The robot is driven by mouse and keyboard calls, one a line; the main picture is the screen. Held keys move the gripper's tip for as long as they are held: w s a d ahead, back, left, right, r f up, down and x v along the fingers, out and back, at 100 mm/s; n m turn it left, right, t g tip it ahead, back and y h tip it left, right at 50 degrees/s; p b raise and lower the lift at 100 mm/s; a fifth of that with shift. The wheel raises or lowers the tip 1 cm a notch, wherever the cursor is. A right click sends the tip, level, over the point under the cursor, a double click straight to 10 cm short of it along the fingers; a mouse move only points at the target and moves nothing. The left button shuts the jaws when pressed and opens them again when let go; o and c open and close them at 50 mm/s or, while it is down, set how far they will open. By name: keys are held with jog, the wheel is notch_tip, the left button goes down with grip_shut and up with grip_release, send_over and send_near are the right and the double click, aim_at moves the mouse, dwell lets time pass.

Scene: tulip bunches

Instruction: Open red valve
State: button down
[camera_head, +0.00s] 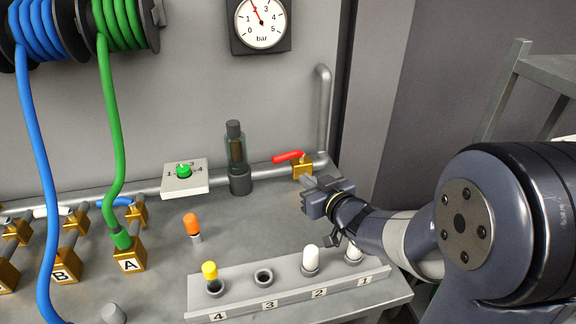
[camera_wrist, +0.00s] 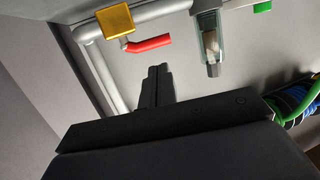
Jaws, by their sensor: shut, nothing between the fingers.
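The red valve handle (camera_head: 288,156) sits on a brass valve body (camera_head: 302,170) on the grey pipe at the back of the bench. In the head view the handle points left, roughly along the pipe and slightly raised. My gripper (camera_head: 306,183) is just in front of and below the valve body, apart from the handle as far as I can see. In the wrist view the red handle (camera_wrist: 150,43) and brass body (camera_wrist: 115,20) lie beyond the fingertips of my gripper (camera_wrist: 158,70). The fingers are together and empty.
A glass filter cylinder (camera_head: 236,158) stands left of the handle. A dial box (camera_head: 184,177) with a green knob is further left. A numbered rack (camera_head: 240,304) with white and yellow-topped pegs is in front. A pressure gauge (camera_head: 261,22) hangs above, its needle near 2.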

jog(key=x, duration=1)
jog(key=shift+w+a+f+p, duration=0.1)
jog(key=shift+w+a+p, duration=0.1)
jog(key=shift+w+p, duration=0.1)
jog(key=shift+w+a+f+b, duration=0.1)
jog(key=shift+w+a+b, duration=0.15)
jog(key=shift+a+b, duration=0.2)
jog(key=shift+w+a+b, duration=0.3)
jog(key=shift+w+a, duration=0.05)
jog(key=shift+a, duration=0.1)
jog(key=shift+r, duration=0.2)
jog(key=shift+s+d, duration=0.1)
send_near(279, 160)
jog(key=shift+v, duration=1.1)
